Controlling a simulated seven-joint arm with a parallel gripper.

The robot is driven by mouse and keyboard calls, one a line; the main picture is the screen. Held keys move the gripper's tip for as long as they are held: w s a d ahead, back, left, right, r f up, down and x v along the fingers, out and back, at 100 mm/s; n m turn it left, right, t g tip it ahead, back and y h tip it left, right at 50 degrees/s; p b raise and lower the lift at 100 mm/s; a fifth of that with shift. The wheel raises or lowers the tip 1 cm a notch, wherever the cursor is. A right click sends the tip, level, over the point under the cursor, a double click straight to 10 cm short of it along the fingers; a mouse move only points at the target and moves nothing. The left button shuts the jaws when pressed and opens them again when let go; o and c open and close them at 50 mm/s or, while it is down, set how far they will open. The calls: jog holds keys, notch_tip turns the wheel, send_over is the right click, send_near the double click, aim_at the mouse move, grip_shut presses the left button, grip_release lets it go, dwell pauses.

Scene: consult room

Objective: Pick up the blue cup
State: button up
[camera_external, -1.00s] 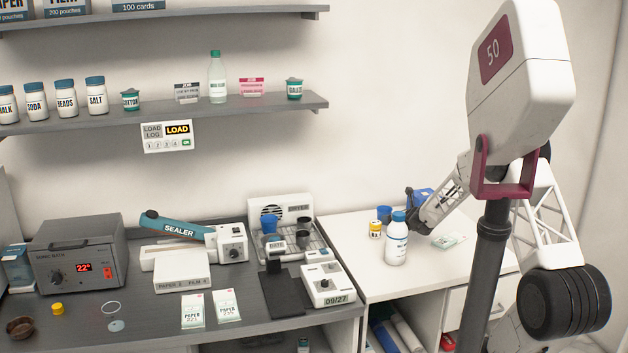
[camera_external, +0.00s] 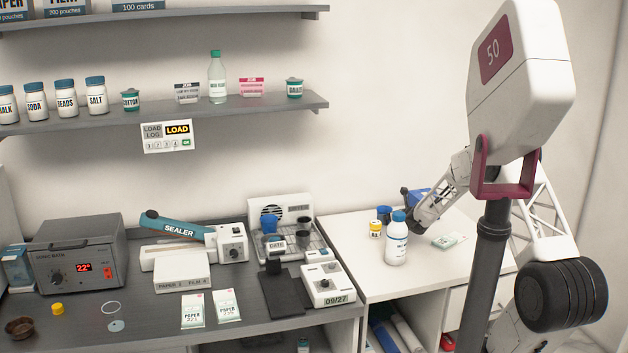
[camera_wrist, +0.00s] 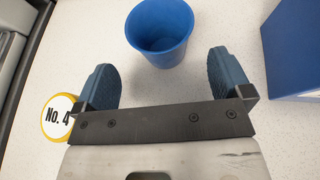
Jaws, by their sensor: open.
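A blue cup (camera_wrist: 160,32) stands upright on the white table. In the wrist view it is just beyond my gripper (camera_wrist: 165,72), centred on the gap between the two blue-grey finger pads. My fingers are apart with nothing between them, and the cup looks clear of both. Another blue cup (camera_external: 269,224) stands on the dryer rack to the left.
A blue box (camera_wrist: 293,50) is at the right. A flat packet (camera_external: 448,240) lies on the table. The white table's front right is bare.

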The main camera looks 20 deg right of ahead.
jog(key=shift+x, duration=2.2)
jog(key=shift+d, duration=0.15)
jog(key=shift+c, duration=0.5)
jog(key=c, duration=0.9)
